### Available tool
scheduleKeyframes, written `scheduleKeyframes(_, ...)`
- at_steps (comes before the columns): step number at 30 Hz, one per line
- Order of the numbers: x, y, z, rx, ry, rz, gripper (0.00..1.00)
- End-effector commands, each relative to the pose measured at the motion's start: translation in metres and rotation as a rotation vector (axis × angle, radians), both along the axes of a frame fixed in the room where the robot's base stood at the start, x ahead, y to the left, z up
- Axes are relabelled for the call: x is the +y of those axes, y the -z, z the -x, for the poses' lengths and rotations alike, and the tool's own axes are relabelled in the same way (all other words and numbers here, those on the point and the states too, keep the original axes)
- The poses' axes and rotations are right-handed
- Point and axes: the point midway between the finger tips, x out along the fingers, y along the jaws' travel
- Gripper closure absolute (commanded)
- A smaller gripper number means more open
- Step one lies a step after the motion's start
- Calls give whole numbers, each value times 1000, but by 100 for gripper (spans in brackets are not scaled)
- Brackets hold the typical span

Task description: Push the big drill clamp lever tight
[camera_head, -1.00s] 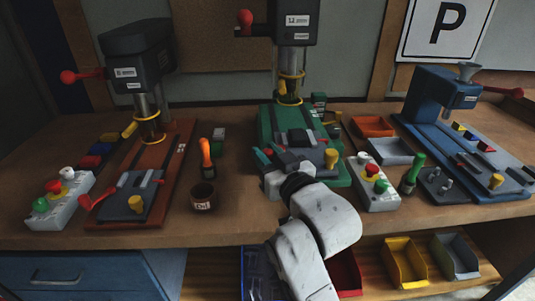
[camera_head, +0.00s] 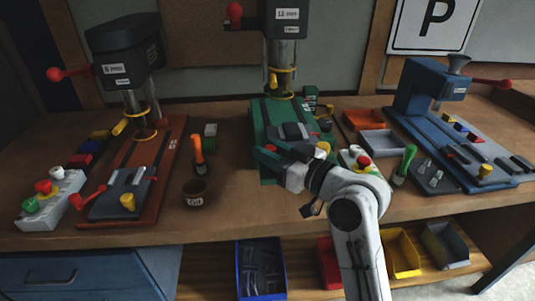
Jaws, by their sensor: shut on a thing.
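The green drill press (camera_head: 283,60), labelled 12 mm, stands at the middle of the bench, with a dark clamp (camera_head: 296,131) on its green base (camera_head: 262,118). My gripper (camera_head: 268,154) is at the front left of this clamp. It is shut, with a small red part of the clamp lever (camera_head: 270,147) showing at its fingertips. The gripper and wrist hide most of the lever and the front of the clamp. A yellow knob (camera_head: 322,149) shows just right of my wrist.
An orange-brown drill press (camera_head: 128,65) stands left and a blue one (camera_head: 425,88) right. A brown pot (camera_head: 195,193) and an orange-handled tool (camera_head: 197,150) stand left of my gripper. A control box (camera_head: 358,160) and a green-handled tool (camera_head: 405,160) are close on the right.

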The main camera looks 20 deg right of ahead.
Motion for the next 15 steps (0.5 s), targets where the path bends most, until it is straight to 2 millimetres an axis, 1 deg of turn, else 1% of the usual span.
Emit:
scheduleKeyframes(8,-1,-2,0,-5,2,1,100)
scheduleKeyframes(9,-1,-3,0,-5,2,1,68)
scheduleKeyframes(15,0,-2,0,-3,1,1,50)
